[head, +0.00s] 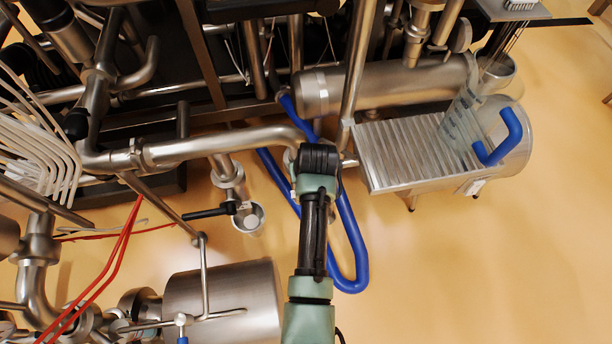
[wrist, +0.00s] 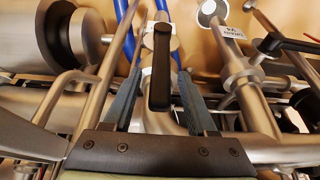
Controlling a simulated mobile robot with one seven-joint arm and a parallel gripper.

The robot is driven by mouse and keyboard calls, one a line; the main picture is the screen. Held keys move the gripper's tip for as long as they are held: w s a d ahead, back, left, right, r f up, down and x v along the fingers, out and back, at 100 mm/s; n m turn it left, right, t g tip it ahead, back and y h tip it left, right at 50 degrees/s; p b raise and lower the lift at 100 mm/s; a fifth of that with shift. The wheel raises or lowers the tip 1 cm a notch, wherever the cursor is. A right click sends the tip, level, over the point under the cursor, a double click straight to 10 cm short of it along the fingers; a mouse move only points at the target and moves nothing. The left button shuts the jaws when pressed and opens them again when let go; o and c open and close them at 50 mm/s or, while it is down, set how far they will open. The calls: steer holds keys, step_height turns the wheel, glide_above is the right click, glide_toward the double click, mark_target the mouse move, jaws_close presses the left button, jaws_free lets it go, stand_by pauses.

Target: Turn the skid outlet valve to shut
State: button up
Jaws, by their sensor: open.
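A valve with a black bar handle (wrist: 160,65) is in the middle of the wrist view, taken as the skid outlet valve. Its handle runs up and down the picture, over a steel body and pipe. My gripper (wrist: 161,75) is open, its two blue-grey fingers on either side of the handle. A gap shows on each side, so neither finger visibly touches it. In the head view my arm covers this valve, and the fingers do not show there.
A second black-handled valve (head: 208,213), with an open outlet (head: 248,217), is left of my arm; its tag (wrist: 232,32) shows in the wrist view. A blue hose (head: 352,245) loops beside my arm. Steel pipes crowd the left. Open floor lies at lower right.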

steer(key=shift+x, duration=0.85)
jaws_close()
stand_by(0.9)
